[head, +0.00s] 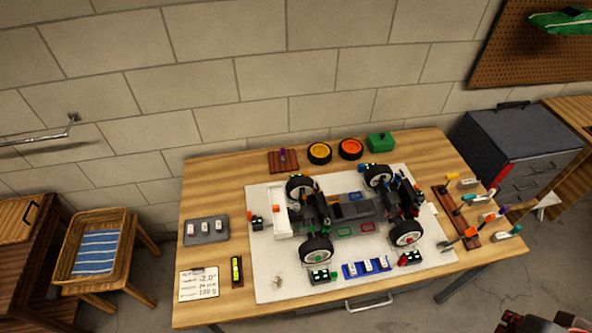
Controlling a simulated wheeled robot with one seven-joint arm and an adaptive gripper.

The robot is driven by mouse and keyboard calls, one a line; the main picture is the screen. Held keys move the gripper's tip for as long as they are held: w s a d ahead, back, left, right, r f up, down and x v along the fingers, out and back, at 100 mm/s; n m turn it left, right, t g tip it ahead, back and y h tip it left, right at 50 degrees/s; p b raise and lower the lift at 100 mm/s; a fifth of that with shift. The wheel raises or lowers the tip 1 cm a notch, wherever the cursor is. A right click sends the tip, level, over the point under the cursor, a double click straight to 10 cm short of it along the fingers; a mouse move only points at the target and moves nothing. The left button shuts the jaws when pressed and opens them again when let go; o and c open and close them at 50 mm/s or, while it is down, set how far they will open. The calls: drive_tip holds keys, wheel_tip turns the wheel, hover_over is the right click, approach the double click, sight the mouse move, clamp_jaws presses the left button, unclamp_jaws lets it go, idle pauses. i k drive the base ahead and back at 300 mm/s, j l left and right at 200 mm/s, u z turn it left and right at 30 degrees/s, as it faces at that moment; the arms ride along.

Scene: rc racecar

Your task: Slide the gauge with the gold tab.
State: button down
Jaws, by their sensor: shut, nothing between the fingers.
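I cannot make out for sure which thing is the gauge with the gold tab; parts are small at this distance. A narrow dark holder with a yellow insert (237,271) lies at the table's front left, beside a printed card (199,285). A small yellow piece (452,176) lies at the back right, near a pale block (468,183). A racecar chassis (345,210) with black wheels stands on a white mat (275,290). My gripper (510,322) shows only partly as a dark shape at the bottom right edge, shut and empty, off the table.
A blue tray (351,271) with pale pieces sits before the car, and a grey tray (190,239) at the left. Tools lie on a wooden rack (447,203) at the right. Loose wheels (319,152) and a green box (380,141) stand at the back.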

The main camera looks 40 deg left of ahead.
sight(306, 173)
drive_tip(key=u, duration=1.55)
drive_tip(key=i+z, duration=0.5)
drive_tip(key=i, duration=0.25)
